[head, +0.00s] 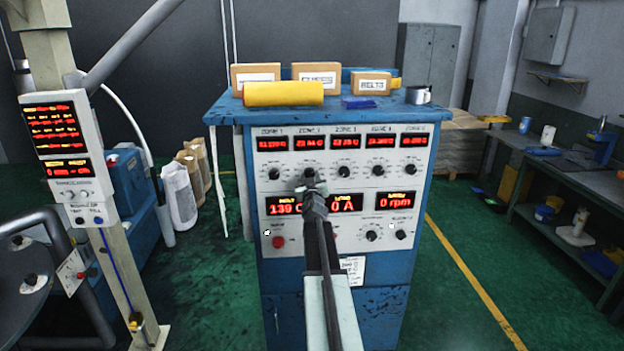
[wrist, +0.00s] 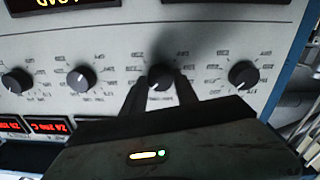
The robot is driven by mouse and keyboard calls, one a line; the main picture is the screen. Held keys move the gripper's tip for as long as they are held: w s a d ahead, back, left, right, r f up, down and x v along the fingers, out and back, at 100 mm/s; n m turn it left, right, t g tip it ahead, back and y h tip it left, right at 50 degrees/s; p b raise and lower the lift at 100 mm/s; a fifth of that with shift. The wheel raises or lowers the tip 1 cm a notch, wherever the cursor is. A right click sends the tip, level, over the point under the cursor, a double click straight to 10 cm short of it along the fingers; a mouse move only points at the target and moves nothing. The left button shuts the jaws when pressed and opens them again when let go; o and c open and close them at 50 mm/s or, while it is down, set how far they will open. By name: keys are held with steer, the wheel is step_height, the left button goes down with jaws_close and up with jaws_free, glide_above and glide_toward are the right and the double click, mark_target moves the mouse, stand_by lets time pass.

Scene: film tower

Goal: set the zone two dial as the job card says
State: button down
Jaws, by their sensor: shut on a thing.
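The zone two dial is the second black knob from the left in the upper row on the cabinet's grey panel. In the head view my gripper (head: 310,180) is in front of this knob and mostly covers it. In the wrist view, which is upside down, my gripper (wrist: 161,88) has its two fingers on either side of the black zone two dial (wrist: 161,76), shut on it. I cannot read the knob's setting for sure. A white sheet (head: 357,268) hangs low on the cabinet front, partly hidden by my arm; its print is too small to read.
Neighbouring knobs stand close on both sides: zone one (head: 274,174) and zone three (head: 344,172). Red displays (head: 273,143) sit above them. A red button (head: 278,242) is lower left. Boxes and a yellow roll (head: 284,94) lie on the cabinet top.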

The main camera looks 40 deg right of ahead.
steer(key=c, duration=0.9)
jaws_free()
steer(key=shift+c, duration=0.2)
steer(key=v, duration=0.7)
steer(key=shift+s+a, duration=0.2)
steer(key=shift+s, duration=0.1)
